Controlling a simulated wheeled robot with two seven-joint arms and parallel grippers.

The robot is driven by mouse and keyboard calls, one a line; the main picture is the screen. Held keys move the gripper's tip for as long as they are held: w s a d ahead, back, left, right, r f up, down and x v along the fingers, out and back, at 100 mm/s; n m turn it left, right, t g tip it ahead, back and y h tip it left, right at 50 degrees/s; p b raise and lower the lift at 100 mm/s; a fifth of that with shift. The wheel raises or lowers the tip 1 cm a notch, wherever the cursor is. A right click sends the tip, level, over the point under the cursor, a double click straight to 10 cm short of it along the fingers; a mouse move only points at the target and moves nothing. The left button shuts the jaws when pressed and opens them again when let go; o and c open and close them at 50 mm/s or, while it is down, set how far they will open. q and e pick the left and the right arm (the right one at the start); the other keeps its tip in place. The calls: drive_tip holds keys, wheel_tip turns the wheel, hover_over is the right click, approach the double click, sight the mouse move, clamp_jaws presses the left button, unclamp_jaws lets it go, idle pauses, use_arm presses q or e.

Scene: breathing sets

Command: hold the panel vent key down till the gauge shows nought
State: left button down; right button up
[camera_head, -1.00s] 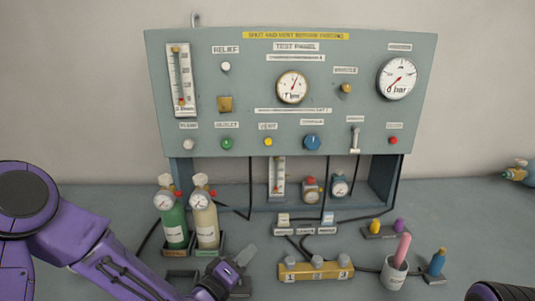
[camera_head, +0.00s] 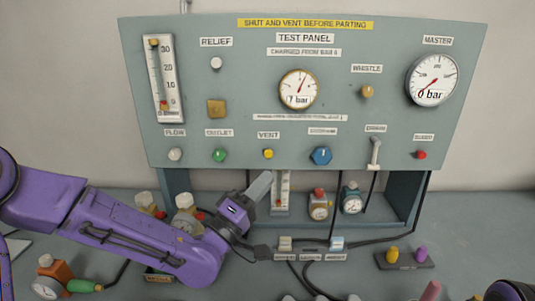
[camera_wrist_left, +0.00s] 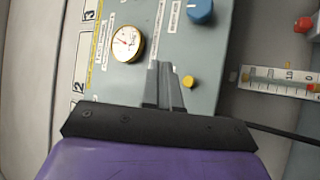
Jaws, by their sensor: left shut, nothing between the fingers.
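The yellow vent key (camera_head: 268,154) is on the lower part of the grey-green test panel, under the VENT label. It also shows in the left wrist view (camera_wrist_left: 188,81), just right of the fingers. My left gripper (camera_head: 264,178) is shut and empty, its fingertips just below the vent key in the head view. I see no clear contact; the gap in depth is hard to judge. The test panel gauge (camera_head: 299,89) reads 7 bar and also shows in the left wrist view (camera_wrist_left: 127,44). The master gauge (camera_head: 432,79) reads 0 bar.
Green outlet knob (camera_head: 219,155) and blue knob (camera_head: 321,155) flank the vent key. A lever (camera_head: 375,152) and red button (camera_head: 421,154) are farther right. Below the panel hang a flow tube (camera_head: 281,193) and small gauges. Bottles partly hide behind my left arm.

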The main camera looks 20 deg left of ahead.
sight(269, 154)
use_arm(q)
drive_tip(key=w, duration=0.3)
drive_tip(key=w+a, duration=0.1)
drive_tip(key=w, duration=0.1)
drive_tip(key=w+a, duration=0.1)
drive_tip(key=w, duration=0.2)
drive_tip(key=shift+w+f+p, duration=0.25)
drive_tip(key=shift+w+p, duration=0.1)
drive_tip(key=shift+p, duration=0.05)
use_arm(e)
drive_tip(key=shift+w+r, duration=0.35)
use_arm(q)
drive_tip(key=shift+s, duration=0.1)
use_arm(e)
drive_tip(key=shift+s, duration=0.1)
use_arm(q)
drive_tip(key=shift+w, duration=0.2)
idle(0.8)
drive_tip(key=shift+w+a, duration=0.15)
drive_tip(key=shift+w, duration=0.15)
use_arm(e)
drive_tip(key=shift+f, duration=0.1)
